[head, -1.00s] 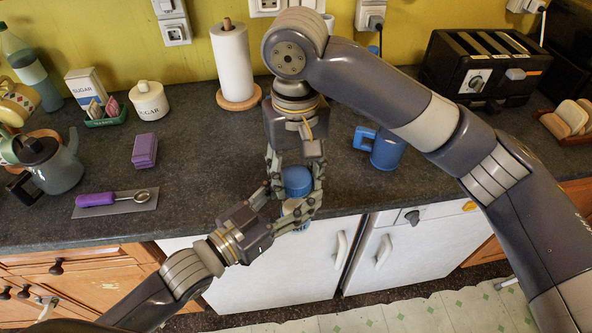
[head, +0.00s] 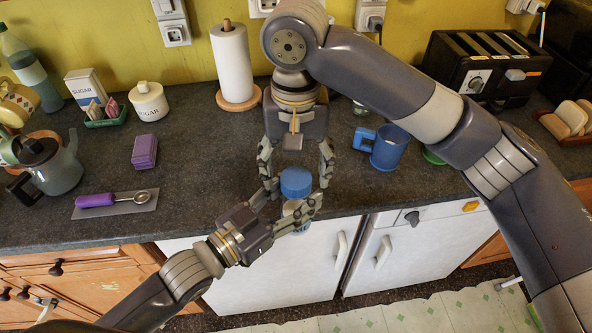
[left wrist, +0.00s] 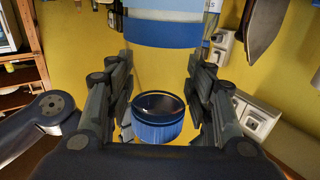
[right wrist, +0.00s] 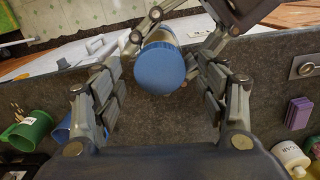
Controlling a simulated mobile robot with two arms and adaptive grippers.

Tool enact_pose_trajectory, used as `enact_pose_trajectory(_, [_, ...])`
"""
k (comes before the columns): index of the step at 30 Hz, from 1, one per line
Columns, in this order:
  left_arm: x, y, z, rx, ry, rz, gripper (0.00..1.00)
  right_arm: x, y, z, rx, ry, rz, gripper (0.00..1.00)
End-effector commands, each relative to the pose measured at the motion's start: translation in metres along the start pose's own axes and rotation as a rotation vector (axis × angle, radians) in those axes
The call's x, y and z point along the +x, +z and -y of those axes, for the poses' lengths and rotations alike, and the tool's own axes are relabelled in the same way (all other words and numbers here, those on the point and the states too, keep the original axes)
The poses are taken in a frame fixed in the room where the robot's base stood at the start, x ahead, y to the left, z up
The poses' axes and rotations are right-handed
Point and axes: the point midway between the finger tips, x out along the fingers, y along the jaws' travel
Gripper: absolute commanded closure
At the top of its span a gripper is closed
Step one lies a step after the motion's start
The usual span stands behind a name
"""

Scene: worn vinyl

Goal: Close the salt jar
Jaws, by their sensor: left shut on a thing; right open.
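The salt jar (head: 293,209) is upright at the counter's front edge, its pale body partly hidden by my left fingers. Its blue lid (head: 296,181) sits over its top; I cannot tell whether it is tight. My left gripper (head: 294,203) is shut around the jar's body from the left. My right gripper (head: 296,168) is open, just behind and above the lid, with its fingers spread to either side. In the right wrist view the lid (right wrist: 160,68) lies between the spread right fingertips (right wrist: 178,50), apart from them. The left wrist view shows blue and white parts between the left fingers.
A blue mug (head: 388,149) stands right of my right gripper. A paper towel roll (head: 233,62) is behind. The counter between the purple box and my grippers is clear.

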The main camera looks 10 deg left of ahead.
Motion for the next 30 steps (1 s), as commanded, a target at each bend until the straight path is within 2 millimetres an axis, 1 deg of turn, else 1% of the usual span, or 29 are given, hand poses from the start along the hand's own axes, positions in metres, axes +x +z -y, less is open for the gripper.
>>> enact_pose_trajectory(1, [0.0,-0.002,0.0,0.001,0.0,-0.003,1.0,-0.01,-0.001,0.0,0.001,0.001,-0.005,0.33])
enact_pose_trajectory(9, [0.0,-0.001,0.0,0.001,0.0,-0.003,1.0,-0.062,-0.001,0.0,0.002,0.001,-0.006,0.33])
enact_pose_trajectory(12, [0.0,-0.001,0.0,0.001,0.0,-0.003,1.0,-0.079,-0.001,0.0,0.002,0.0,-0.006,0.33])
enact_pose_trajectory(15, [0.0,-0.001,0.0,0.001,0.0,-0.003,1.0,-0.092,-0.001,0.0,0.003,0.0,-0.005,0.33])
enact_pose_trajectory(18, [0.0,-0.001,0.0,0.001,0.0,-0.003,1.0,-0.101,-0.001,0.0,0.003,0.0,-0.003,0.33])
enact_pose_trajectory(21, [0.0,-0.001,0.0,0.001,0.0,-0.003,1.0,-0.105,-0.001,0.0,0.003,0.0,-0.002,0.33])
enact_pose_trajectory(30, [0.0,-0.001,0.0,0.001,0.0,-0.003,1.0,-0.106,-0.001,0.0,0.002,-0.001,-0.001,0.33])
